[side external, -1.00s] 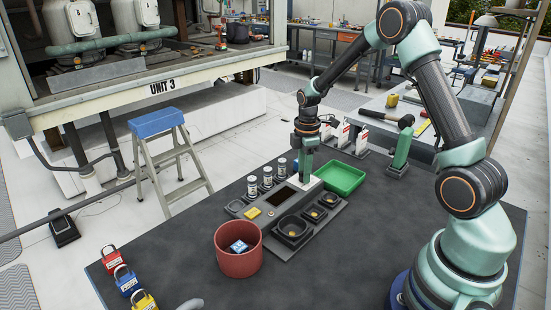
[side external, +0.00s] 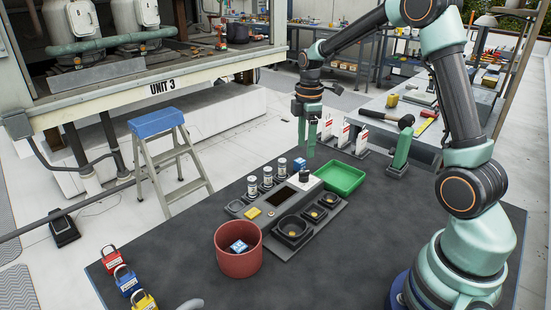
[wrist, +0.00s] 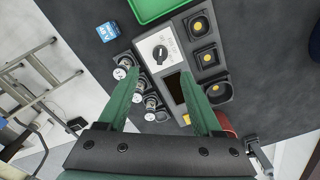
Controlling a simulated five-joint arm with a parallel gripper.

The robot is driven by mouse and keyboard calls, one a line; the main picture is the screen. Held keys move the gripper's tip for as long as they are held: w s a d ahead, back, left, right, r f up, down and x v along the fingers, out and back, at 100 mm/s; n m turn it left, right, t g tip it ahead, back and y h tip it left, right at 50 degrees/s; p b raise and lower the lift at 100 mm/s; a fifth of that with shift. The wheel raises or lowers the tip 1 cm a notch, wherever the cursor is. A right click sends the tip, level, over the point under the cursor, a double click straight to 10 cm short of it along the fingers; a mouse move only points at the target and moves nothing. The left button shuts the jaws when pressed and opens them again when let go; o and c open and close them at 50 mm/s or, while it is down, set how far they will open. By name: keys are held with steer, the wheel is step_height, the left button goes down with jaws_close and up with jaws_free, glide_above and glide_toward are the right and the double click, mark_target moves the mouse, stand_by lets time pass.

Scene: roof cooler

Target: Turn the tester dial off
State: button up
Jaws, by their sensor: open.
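The tester (side external: 270,212) is a grey panel on the dark table, with a dark screen. Its dial (side external: 304,176) is a black knob on a white plate at the panel's far end. In the wrist view the dial (wrist: 160,53) shows near the top centre with small marks around it; I cannot read which mark it points to. My gripper (side external: 307,140) is above the dial, clear of it and pointing down. In the wrist view my gripper (wrist: 163,88) has its two green fingers wide apart with nothing between them.
Several small cylinders (side external: 267,176) stand along the tester's left side; black square cups (side external: 292,228) line its right. A green tray (side external: 342,178) lies beyond, near a blue box (wrist: 109,32). A red bin (side external: 238,258) and padlocks (side external: 127,281) are nearer.

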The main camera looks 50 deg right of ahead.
steer(key=shift+r, duration=1.55)
steer(key=s+a+r+m+t, duration=0.2)
steer(key=s+a+r+m, duration=0.2)
steer(key=s+a+m, duration=0.2)
steer(key=s+a+r+m+t, duration=0.3)
steer(key=s+a+r+m, duration=0.1)
steer(key=s+a, duration=0.3)
steer(key=shift+s+a+m+t, duration=0.3)
steer(key=shift+s+a+m, duration=0.15)
steer(key=shift+m, duration=0.45)
